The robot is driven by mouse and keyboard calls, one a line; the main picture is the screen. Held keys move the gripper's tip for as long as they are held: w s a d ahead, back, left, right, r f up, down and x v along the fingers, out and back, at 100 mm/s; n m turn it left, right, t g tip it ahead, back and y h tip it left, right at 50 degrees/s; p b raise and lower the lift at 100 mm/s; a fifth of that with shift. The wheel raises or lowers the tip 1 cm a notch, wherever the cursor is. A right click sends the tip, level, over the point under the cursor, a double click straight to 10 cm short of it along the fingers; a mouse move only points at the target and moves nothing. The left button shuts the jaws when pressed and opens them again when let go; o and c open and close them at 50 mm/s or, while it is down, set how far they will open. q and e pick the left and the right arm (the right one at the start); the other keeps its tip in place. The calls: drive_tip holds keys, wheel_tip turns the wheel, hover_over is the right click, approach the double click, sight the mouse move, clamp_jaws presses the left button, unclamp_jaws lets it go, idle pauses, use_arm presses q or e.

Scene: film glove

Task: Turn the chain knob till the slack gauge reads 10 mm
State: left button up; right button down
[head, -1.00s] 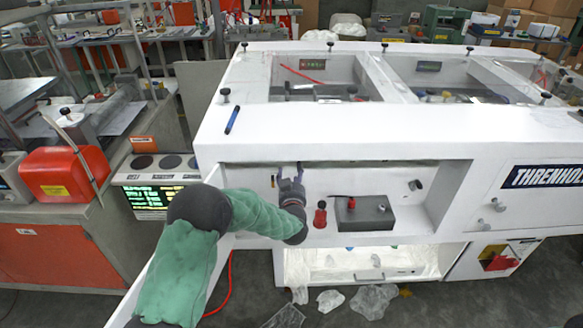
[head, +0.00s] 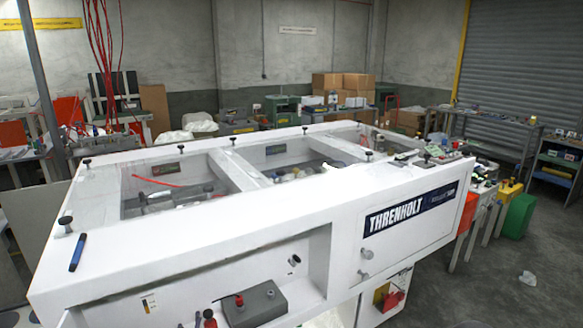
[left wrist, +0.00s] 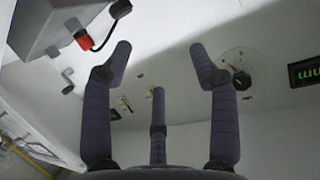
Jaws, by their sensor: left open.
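In the left wrist view my left gripper (left wrist: 160,60) is open and empty, its three dark fingers pointing at the white recess wall. A dark knob (left wrist: 241,80) with a red mark sits on a round pale plate just right of the right fingertip, apart from it as far as I can tell. A small slotted scale strip (left wrist: 125,103) lies between the fingers; it may be the slack gauge and its reading is too small. In the head view a similar strip (head: 149,303) shows on the recess wall. My right gripper is in no view.
A grey box (head: 254,304) with a red-tipped fitting stands in the recess; it shows top left in the wrist view (left wrist: 60,25). A lit green display (left wrist: 305,72) is right of the knob.

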use_arm(q)
drive_tip(key=s+d+f+g+h, duration=0.7)
drive_tip(key=s+d+f+g, duration=0.2)
drive_tip(key=s+d+f, duration=1)
drive_tip(key=s+d+f+g+h, duration=0.1)
drive_tip(key=s+f+g, duration=0.1)
drive_tip(key=s, duration=0.5)
drive_tip(key=s+d+f+g, duration=0.1)
drive_tip(key=s+f+g, duration=0.1)
drive_tip(key=s, duration=0.5)
drive_tip(key=shift+d+f+m+h, duration=0.25)
drive_tip(key=shift+d+m+h, duration=0.15)
drive_tip(key=shift+w, duration=0.1)
